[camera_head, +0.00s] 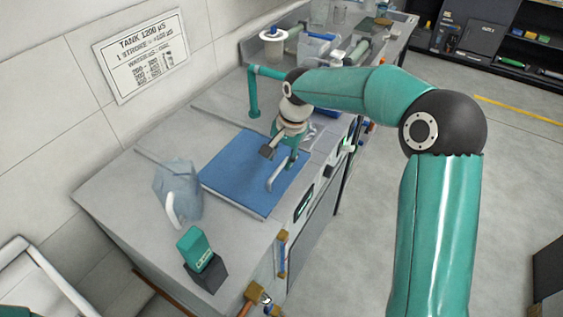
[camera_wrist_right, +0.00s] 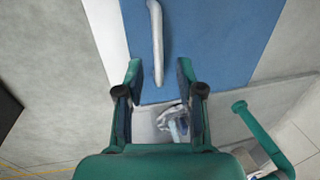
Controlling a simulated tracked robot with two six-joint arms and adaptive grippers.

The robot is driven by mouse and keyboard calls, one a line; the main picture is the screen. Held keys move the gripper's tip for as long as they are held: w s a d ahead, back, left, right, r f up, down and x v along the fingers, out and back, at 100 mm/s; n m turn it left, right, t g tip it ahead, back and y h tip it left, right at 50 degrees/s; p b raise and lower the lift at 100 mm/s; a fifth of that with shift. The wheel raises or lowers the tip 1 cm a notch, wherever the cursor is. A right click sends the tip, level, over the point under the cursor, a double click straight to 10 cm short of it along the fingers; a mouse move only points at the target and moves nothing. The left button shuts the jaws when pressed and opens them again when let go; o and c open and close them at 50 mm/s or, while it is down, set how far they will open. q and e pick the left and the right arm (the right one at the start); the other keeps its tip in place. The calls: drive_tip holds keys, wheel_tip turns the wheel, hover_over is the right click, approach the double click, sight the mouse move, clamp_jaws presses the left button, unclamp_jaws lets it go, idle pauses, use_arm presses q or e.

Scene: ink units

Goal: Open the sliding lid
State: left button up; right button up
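The sliding lid is a flat blue panel (camera_head: 235,175) on the grey bench, with a pale bar handle (camera_head: 278,176) near its right edge. In the right wrist view the blue lid (camera_wrist_right: 215,40) and its handle (camera_wrist_right: 156,35) lie ahead of my gripper. My right gripper (camera_head: 277,152) is over the lid's far right part, by the handle. In the right wrist view its fingers (camera_wrist_right: 159,70) are spread apart, with the handle's near end showing between them. Whether they touch the handle I cannot tell. My left gripper is not in view.
A translucent jug (camera_head: 178,190) stands left of the lid. A green box on a dark block (camera_head: 196,252) sits at the front corner. A teal pipe (camera_head: 253,95) rises beyond the lid. A crumpled pale item (camera_wrist_right: 172,120) lies past the lid's edge. Containers stand farther back.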

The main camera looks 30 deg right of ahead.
sight(279, 167)
drive_tip(key=shift+w+a+f, duration=0.1)
drive_tip(key=shift+w+f, duration=0.1)
drive_tip(key=shift+f, duration=1.35)
clamp_jaws()
